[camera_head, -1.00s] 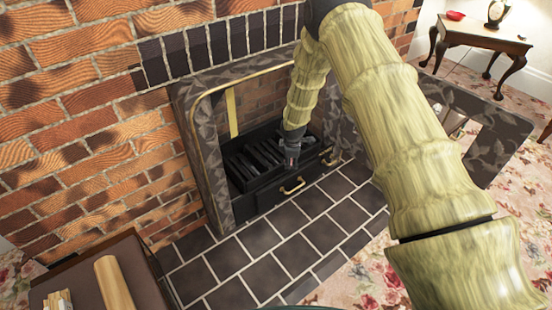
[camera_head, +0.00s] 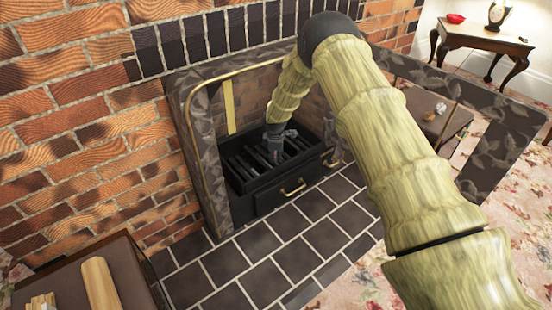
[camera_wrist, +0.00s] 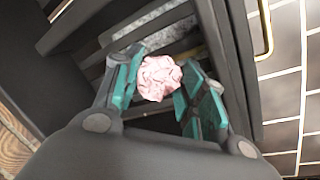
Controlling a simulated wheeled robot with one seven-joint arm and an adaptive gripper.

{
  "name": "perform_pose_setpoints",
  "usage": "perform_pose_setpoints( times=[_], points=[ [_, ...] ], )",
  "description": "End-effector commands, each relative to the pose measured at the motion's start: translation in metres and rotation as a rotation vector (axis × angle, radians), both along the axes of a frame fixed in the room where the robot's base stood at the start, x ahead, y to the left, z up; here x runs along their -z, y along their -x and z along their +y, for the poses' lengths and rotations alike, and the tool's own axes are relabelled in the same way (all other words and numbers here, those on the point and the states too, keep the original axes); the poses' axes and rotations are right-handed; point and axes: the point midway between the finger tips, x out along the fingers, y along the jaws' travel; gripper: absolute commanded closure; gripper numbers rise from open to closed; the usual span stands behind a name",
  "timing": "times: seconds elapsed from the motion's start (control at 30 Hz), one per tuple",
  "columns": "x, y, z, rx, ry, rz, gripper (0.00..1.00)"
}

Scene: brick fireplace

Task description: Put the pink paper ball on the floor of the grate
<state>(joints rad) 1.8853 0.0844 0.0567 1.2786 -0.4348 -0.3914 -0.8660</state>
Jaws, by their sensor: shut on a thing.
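The pink crumpled paper ball (camera_wrist: 159,78) is held between my gripper's two teal-padded fingers (camera_wrist: 158,94) in the wrist view. The dark grate (camera_wrist: 228,50) lies behind and below it, with slanted bars and a solid frame. In the head view the grate (camera_head: 245,185) sits inside the fireplace opening, with bars across its top and a brass handle on its front. My gripper (camera_head: 274,152) points down over the bars, inside the frame. The ball cannot be made out in the head view. I cannot tell how far it is above the bars.
The fireplace surround (camera_head: 205,160) closes in on the left and above. Dark hearth tiles (camera_head: 262,245) lie clear in front. A low box with wooden logs (camera_head: 100,284) stands at the lower left. A small table (camera_head: 482,38) is at the far right.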

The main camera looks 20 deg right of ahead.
Motion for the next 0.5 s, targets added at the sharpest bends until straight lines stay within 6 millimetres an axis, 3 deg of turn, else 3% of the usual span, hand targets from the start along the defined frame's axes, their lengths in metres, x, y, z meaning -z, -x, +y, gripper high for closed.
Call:
perform_pose_setpoints(
  times=[0.43,0.47,0.5],
  points=[
    [0.0080,-0.0001,-0.0002,0.000,0.000,-0.001,0.68],
    [0.0076,-0.0003,-0.0002,0.000,0.000,-0.001,0.54],
    [0.0075,-0.0003,-0.0002,0.000,0.000,-0.001,0.50]
  ],
)
